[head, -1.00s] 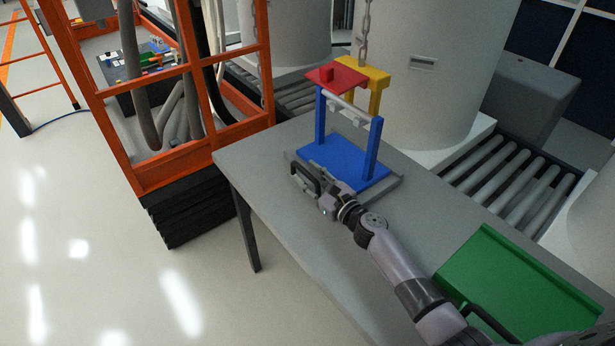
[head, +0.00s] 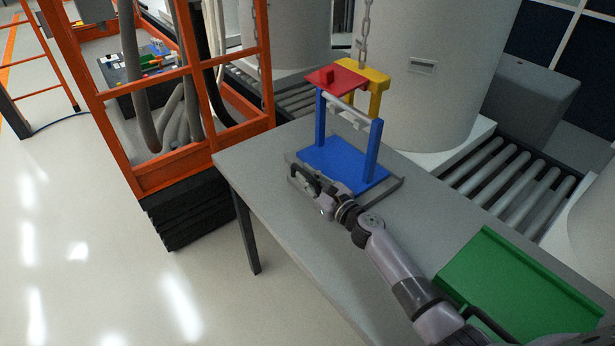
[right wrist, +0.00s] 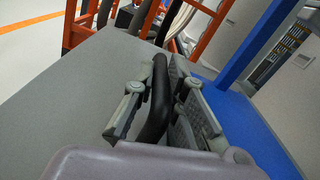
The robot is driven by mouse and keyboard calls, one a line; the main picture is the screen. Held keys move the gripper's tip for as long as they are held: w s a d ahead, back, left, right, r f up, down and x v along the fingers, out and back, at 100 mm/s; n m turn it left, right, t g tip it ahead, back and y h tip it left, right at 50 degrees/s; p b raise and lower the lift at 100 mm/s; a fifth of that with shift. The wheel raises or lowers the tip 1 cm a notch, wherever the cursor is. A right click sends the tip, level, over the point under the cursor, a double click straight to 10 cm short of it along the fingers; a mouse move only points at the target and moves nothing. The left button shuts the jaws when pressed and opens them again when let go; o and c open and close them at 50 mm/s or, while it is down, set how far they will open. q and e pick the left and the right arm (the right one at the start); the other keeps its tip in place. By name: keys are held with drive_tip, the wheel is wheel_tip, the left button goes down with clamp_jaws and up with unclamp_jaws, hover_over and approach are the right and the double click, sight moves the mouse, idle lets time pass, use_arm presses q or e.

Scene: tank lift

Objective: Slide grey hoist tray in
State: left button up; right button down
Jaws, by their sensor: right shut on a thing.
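The grey hoist tray (head: 398,188) lies on the grey table, with a blue base and a blue upright frame (head: 372,150) standing on it. A black handle (head: 302,181) is on its near left side. My right gripper (head: 322,200) is shut on this handle. In the right wrist view the handle (right wrist: 157,98) runs between the two fingers of my right gripper (right wrist: 160,110), with the blue base (right wrist: 238,115) to the right. The fingers partly hide the tray's near edge. My left gripper is not in view.
A red plate (head: 335,77) and a yellow bracket (head: 377,82) with a chain sit at the frame's top. A green tray (head: 515,285) lies at the table's right. An orange cage (head: 200,150) stands left. The table's (head: 275,215) near left part is clear.

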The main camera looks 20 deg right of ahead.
idle(0.5)
drive_tip(key=shift+w+d+b, duration=0.25)
drive_tip(key=shift+d, duration=0.5)
drive_tip(key=shift+w+d+b, duration=0.2)
drive_tip(key=shift+w+d, duration=0.05)
drive_tip(key=shift+d, duration=0.5)
drive_tip(key=c, duration=1.9)
unclamp_jaws()
drive_tip(key=shift+r, duration=0.15)
drive_tip(key=shift+c, duration=0.2)
drive_tip(key=shift+o, duration=1.4)
drive_tip(key=shift+s+d, duration=0.15)
drive_tip(key=shift+o, duration=0.3)
drive_tip(key=v, duration=0.7)
drive_tip(key=shift+s+a, duration=0.15)
drive_tip(key=shift+a, duration=0.2)
